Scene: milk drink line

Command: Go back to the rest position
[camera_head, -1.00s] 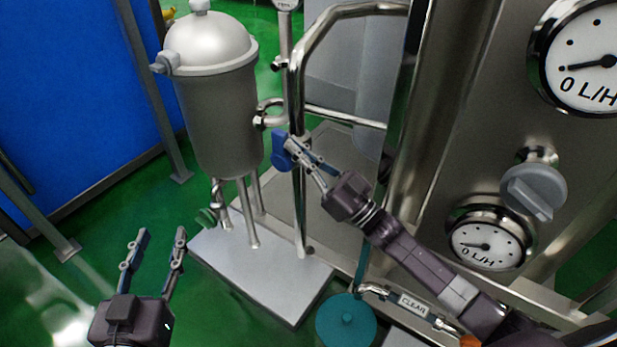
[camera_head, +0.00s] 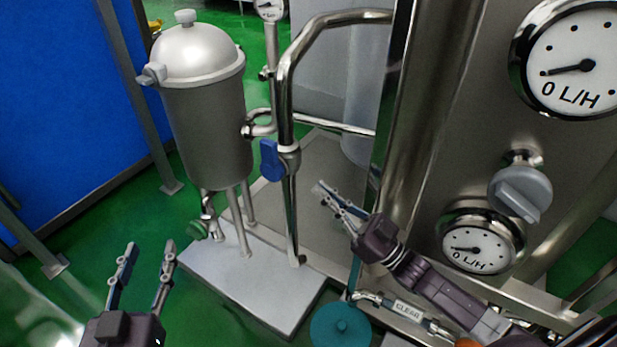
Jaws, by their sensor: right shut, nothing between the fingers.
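My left gripper (camera_head: 142,278) is at the lower left, over the green floor. Its two fingers are spread and nothing is between them. My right gripper (camera_head: 322,188) is right of the middle, its fingers close together and empty. It is apart from the blue valve handle (camera_head: 270,160), which lies up and to the left of it on the vertical steel pipe (camera_head: 289,210). The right arm comes in from the lower right, in front of the steel panel.
A grey domed tank (camera_head: 205,120) stands on legs on a pale base plate (camera_head: 262,285). The steel panel at right carries gauges (camera_head: 575,65) and a grey knob (camera_head: 520,192).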

